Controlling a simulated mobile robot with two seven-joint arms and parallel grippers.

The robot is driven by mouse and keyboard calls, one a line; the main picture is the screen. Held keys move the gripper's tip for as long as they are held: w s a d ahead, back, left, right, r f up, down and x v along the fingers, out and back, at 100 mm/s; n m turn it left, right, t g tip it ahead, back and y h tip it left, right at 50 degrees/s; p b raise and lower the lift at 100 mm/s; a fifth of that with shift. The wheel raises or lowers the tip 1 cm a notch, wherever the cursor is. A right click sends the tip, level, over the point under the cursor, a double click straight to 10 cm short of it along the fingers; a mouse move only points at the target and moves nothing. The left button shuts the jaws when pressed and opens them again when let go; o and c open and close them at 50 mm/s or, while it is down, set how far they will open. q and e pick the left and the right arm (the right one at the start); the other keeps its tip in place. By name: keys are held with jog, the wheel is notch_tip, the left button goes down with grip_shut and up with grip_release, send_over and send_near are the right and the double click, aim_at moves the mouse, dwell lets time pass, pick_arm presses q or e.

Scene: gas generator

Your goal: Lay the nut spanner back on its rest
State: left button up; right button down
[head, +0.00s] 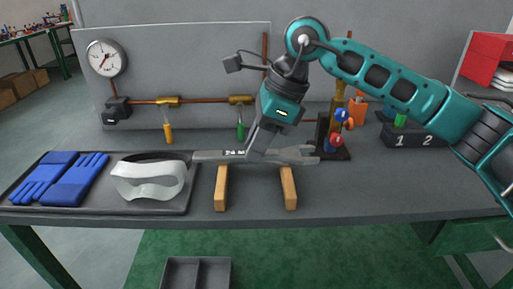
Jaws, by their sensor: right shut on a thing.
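The nut spanner (213,156) is a long grey bar with a forked jaw at its right end. It lies level, left to right, across the middle of the bench. My right gripper (256,153) reaches down from above and is shut on its middle. The rest is a pair of wooden blocks, a left block (221,187) and a right block (288,187). The spanner is above or at their top ends; I cannot tell whether it touches them. My left gripper is not in the head view.
Left of the rest, a grey tray (95,207) holds blue gloves (62,178) and a white visor (148,182). Behind stand a panel with a gauge (106,58) and copper pipe (205,100). A stand with coloured knobs (338,140) is close to the spanner's jaw. The bench front is clear.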

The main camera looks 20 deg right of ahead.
dwell(0.3)
jog(key=shift+a+f+b, duration=0.1)
jog(key=shift+f+b, duration=0.2)
jog(key=shift+b, duration=0.1)
notch_tip(320, 180, down, 4)
jog(key=b, duration=0.3)
jog(key=shift+f+b, duration=0.25)
jog(key=shift+b, duration=0.05)
jog(key=shift+f+b, duration=0.55)
jog(key=shift+f, duration=0.15)
jog(key=c, duration=0.8)
grip_release()
jog(key=p+v, duration=0.2)
jog(key=v, duration=1.1)
